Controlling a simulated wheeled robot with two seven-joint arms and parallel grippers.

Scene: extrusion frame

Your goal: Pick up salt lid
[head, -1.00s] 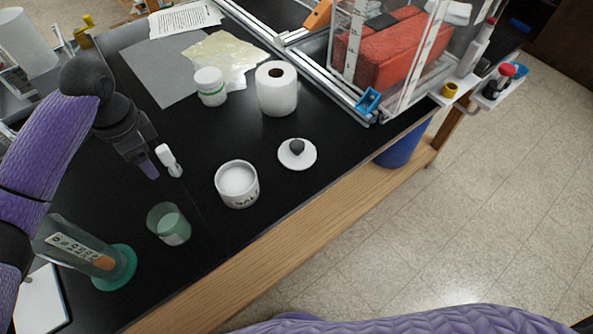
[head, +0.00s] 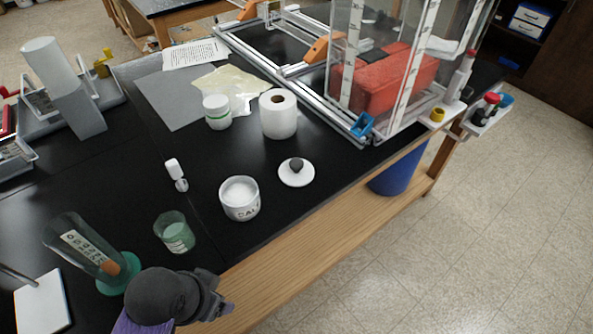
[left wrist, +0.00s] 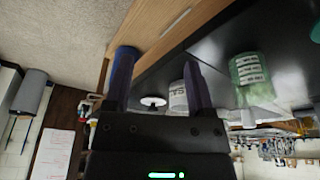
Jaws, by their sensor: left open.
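The salt lid (head: 297,178), a white disc with a dark round knob, lies on the black table to the right of the salt jar. The white salt jar (head: 240,203) stands open, with white contents. My left gripper (head: 218,296) is low in the head view, by the table's front edge, apart from both. In the left wrist view the open left gripper (left wrist: 158,60) has nothing between its fingers. Beyond them the lid (left wrist: 153,101) shows between the fingers, and the jar (left wrist: 178,98) is partly covered by one finger. My right gripper is in neither view.
A green glass beaker (head: 174,233) and a tilted green-based cylinder (head: 90,250) stand left of the jar. A paper roll (head: 278,116), a white tub (head: 217,113) and a small white-capped item (head: 176,174) stand behind. Clear black tabletop surrounds the lid.

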